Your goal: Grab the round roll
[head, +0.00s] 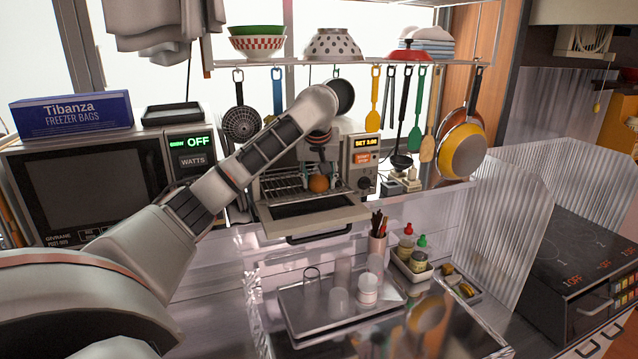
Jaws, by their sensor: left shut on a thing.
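The round roll (319,184), small and orange-brown, is at the open front of the toaster oven (362,176), by its wire rack (283,184). My left arm reaches across from the left, and my left gripper (319,170) points down onto the roll from above. The gripper is shut on the roll; its fingertips are small and partly hidden at this distance. The oven's door (312,212) is folded down in front. I cannot tell whether the roll still touches the rack. My right gripper is not in view.
A microwave (88,185) stands at left. Utensils and pans hang from the shelf (300,66) above the oven. A tray (300,322) with several glasses and a condiment caddy (411,268) are below. A stove (575,262) is at right.

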